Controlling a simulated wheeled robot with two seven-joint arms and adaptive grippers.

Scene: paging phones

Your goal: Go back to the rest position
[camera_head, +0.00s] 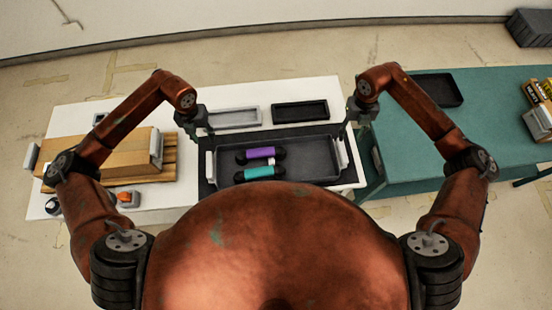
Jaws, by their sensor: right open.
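My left gripper (201,130) hangs at the left end of a large dark tray (318,166), near the tray's pale left handle (209,165). It is too small and dark to tell whether its fingers are apart. My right gripper (348,124) is at the tray's right end, near the pale right handle (341,153); it is open, with nothing seen in it. A purple handset (261,153) and a teal handset (260,173) with black ends lie side by side in the tray. My body hides part of the tray's near side.
A light grey tray (234,117) and a small black tray (300,112) lie behind. A cardboard box (122,155) sits on a wooden pallet at left. An orange item (128,198) lies in front. The green table (408,143) at right holds a black tray (437,90) and yellow-black boxes (538,110).

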